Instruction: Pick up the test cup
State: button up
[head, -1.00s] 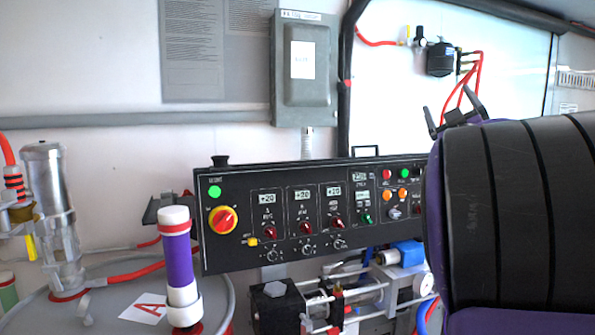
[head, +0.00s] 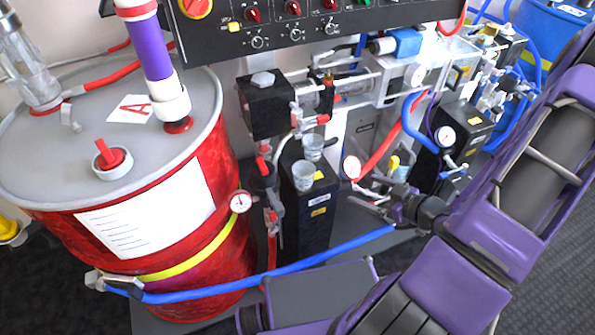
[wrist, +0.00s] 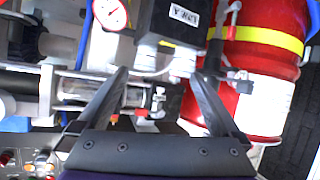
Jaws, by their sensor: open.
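Two small clear cups stand on a black box in the head view: an upper one (head: 313,147) and a lower one (head: 303,176). I cannot tell which is the test cup. My gripper (head: 380,204) is to the right of the cups and apart from them, its jaws pointing left. In the wrist view my gripper (wrist: 163,75) is open, with nothing held between its fingers. A pale, clear shape lies beyond the fingertips there, but I cannot tell if it is a cup.
A red drum (head: 235,262) stands at left, with a blue hose (head: 290,268) running from it. A pressure gauge (head: 352,167) and red hose (head: 395,140) are close to my gripper. The black control panel (head: 270,30) hangs above.

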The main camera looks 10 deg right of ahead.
jog(key=s+a+r+y, duration=0.1)
jog(key=a+r+y, duration=0.1)
jog(key=a, duration=0.3)
jog(key=t+b, duration=0.1)
send_near(297, 169)
jog(key=shift+w+a, duration=0.65)
jog(key=shift+w, duration=0.1)
jog(key=shift+f+x, duration=0.15)
jog(key=shift+x, duration=1.15)
jog(key=shift+f+x, duration=0.15)
jog(key=shift+x, duration=1.2)
jog(key=shift+d, duration=0.15)
jog(key=c, duration=1.2)
